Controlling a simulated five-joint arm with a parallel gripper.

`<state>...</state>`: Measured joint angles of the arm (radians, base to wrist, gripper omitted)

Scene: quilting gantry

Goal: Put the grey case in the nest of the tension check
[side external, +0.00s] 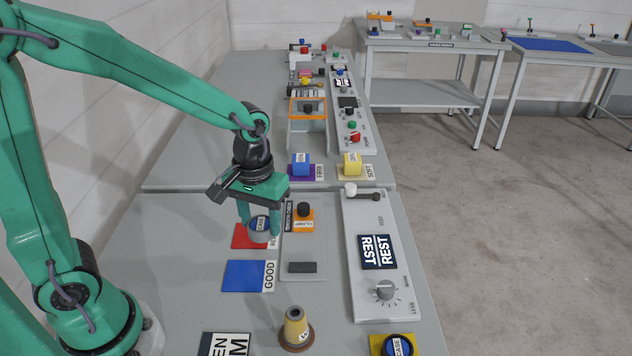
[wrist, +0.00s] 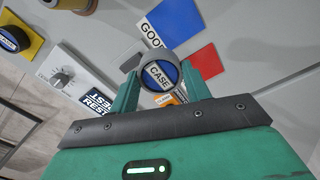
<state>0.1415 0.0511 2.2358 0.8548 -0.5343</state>
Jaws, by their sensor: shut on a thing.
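The grey case (side external: 259,236), round with a blue "CASE" label on top, is held between the fingers of my gripper (side external: 260,225). It also shows in the wrist view (wrist: 158,76) between the green fingertips. My gripper is shut on it, over or near the red pad (side external: 240,237); the height of the gap below is hard to tell. The tension check (side external: 288,248) is a light plate to its right, with an orange clamp (side external: 303,224) with a black knob and a dark rectangle (side external: 302,267). Which feature is the nest, I cannot tell.
A blue "GOOD" pad (side external: 248,276) lies nearer. A panel (side external: 362,290) with a REST sign and knob stands right. A brown-based spool (side external: 296,328) and another "CASE" piece (side external: 399,346) on yellow are in front. Blue and yellow blocks stand behind.

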